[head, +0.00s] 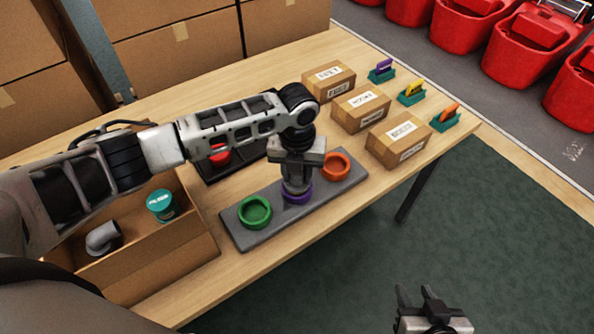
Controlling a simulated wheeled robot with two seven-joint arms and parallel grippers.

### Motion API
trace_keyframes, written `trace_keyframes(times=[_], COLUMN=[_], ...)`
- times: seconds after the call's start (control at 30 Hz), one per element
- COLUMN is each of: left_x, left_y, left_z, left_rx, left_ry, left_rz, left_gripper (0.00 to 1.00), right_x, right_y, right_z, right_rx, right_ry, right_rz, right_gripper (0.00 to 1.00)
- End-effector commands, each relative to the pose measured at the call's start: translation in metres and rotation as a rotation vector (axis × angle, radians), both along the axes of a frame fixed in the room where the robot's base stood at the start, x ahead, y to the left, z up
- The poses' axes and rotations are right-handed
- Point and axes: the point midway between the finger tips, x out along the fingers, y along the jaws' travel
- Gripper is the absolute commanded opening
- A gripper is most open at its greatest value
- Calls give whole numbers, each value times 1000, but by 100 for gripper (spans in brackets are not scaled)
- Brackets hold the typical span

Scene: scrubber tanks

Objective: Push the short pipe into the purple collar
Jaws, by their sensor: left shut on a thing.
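The grey board (242,234) on the table carries a green collar (255,211), a purple collar (297,198) and an orange collar (335,166). My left gripper (297,170) points down above the purple collar and is shut on the grey short pipe (296,185). The pipe looks upright, and its lower end meets the purple collar. I cannot tell how deep it sits, as the gripper covers its upper part. My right gripper (418,297) is open and empty, low at the right, off the table.
An open cardboard box (165,262) at the left holds a grey elbow pipe (103,238) and a teal can (160,204). A red piece (219,156) is in a dark tray behind my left arm. Several labelled boxes (361,108) stand at the back right. The table front is clear.

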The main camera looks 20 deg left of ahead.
Motion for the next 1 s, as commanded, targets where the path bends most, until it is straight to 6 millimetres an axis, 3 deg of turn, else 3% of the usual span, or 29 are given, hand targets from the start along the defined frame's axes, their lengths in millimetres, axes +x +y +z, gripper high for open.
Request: trace_keyframes(times=[0.8, 0.83, 0.9, 1.0], left_x=[0, 0, 0, 0], left_y=[0, 0, 0, 0], left_z=[-9, -9, -9, -9], left_rx=[0, 0, 0, 0], left_ry=[0, 0, 0, 0], left_rz=[-1, -1, -1, 0], left_gripper=[12, 37, 56, 59], right_x=[0, 0, 0, 0], right_y=[0, 0, 0, 0], right_z=[-4, -4, -4, -4], right_rx=[0, 0, 0, 1], right_ry=[0, 0, 0, 0], right_rz=[0, 0, 0, -1], right_gripper=[36, 36, 36, 36])
